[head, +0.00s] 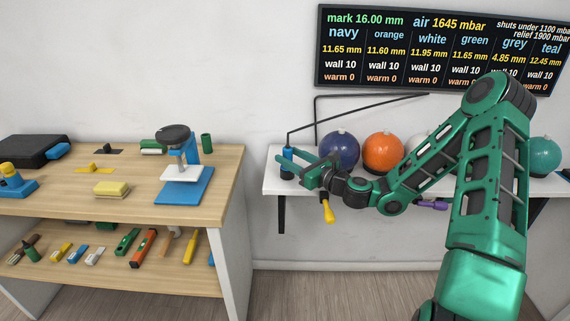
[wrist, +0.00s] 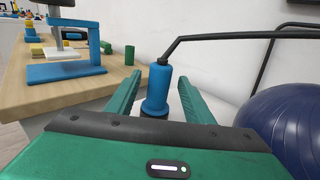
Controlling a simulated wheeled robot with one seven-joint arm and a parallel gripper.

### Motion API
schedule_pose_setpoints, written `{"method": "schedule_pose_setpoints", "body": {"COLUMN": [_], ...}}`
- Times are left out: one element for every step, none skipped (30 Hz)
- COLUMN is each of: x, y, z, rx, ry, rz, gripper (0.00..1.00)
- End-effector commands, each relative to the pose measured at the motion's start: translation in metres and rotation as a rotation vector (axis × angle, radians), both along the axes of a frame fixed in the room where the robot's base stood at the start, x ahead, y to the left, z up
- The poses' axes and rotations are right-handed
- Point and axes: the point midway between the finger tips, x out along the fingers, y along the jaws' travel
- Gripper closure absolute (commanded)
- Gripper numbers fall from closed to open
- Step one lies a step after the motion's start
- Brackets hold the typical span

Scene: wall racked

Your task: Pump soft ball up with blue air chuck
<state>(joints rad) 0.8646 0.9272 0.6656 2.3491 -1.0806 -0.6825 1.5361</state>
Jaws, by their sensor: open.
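The blue air chuck (head: 287,154) stands upright in a dark holder at the left end of the white wall shelf (head: 269,183). A black hose or rod runs from its top. In the wrist view the chuck (wrist: 158,86) stands between the two green fingers of my gripper (head: 291,167), with gaps on both sides. My gripper is open and holds nothing. On the shelf, the navy ball (head: 340,150), orange ball (head: 382,152) and teal ball (head: 546,155) show; a white ball (head: 418,139) is partly hidden. My arm covers the balls between white and teal.
The wall display (head: 430,50) reads grey 4.85 mm, the others about 11 to 12 mm, and air 1645 mbar. A wooden workbench (head: 120,205) with a blue stand (head: 183,183) is at left. A yellow-handled tool (head: 328,211) and a purple one (head: 432,205) hang below the shelf.

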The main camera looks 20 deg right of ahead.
Motion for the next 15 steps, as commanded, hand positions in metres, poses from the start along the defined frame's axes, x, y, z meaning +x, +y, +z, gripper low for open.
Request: {"method": "schedule_pose_setpoints", "body": {"x": [0.006,0.009,0.012,0.013,0.015,0.016,0.016,0.016,0.016,0.016,0.016,0.016,0.016,0.016,0.016], "y": [0.004,0.005,0.006,0.007,0.008,0.008,0.008,0.008,0.008,0.008,0.008,0.008,0.008,0.008,0.008], "z": [0.0,0.0,0.0,0.0,0.0,0.0,0.0,0.0,0.0,0.0,0.0,0.0,0.0,0.0,0.0], "rx": [0.0,0.0,0.0,0.0,0.0,0.0,0.0,0.0,0.001,0.001,0.001,0.001,0.001,0.001,0.001], "ry": [-0.001,-0.001,-0.001,0.0,0.0,0.0,0.0,0.0,0.0,0.0,0.0,0.0,0.0,0.0,0.0], "rz": [0.001,0.0,0.0,0.0,0.0,0.0,0.0,-0.001,-0.001,-0.001,-0.001,0.0,0.0,0.0,0.0], "gripper": [0.53,0.53,0.53,0.53,0.53,0.53,0.53,0.53,0.53,0.53,0.53,0.53,0.55,0.62,0.72]}}
